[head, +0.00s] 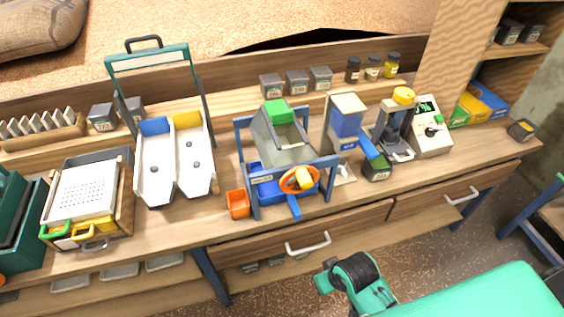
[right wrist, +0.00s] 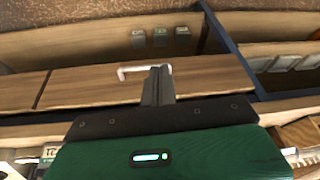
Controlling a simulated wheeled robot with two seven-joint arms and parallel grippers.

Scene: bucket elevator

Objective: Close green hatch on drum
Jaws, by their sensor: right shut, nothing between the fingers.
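The green hatch (head: 278,111) is at the top, far end of the grey drum (head: 262,135), which sits in a blue frame (head: 245,165) in the middle of the bench. A pale recessed face, which looks like an opening, shows just below the hatch; I cannot tell the exact hatch angle. An orange crank wheel (head: 297,180) with a yellow knob is on the drum's front. My right gripper (head: 328,283) is in front of the bench, well below and apart from the drum. In the right wrist view its fingers (right wrist: 158,84) are shut and empty. My left gripper is not seen.
An orange bin (head: 238,203) and a blue tray (head: 268,188) are by the drum's frame. A white double chute (head: 175,165) stands left, a blue-and-white box (head: 346,118) right. A drawer handle (head: 307,245) juts from the bench front.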

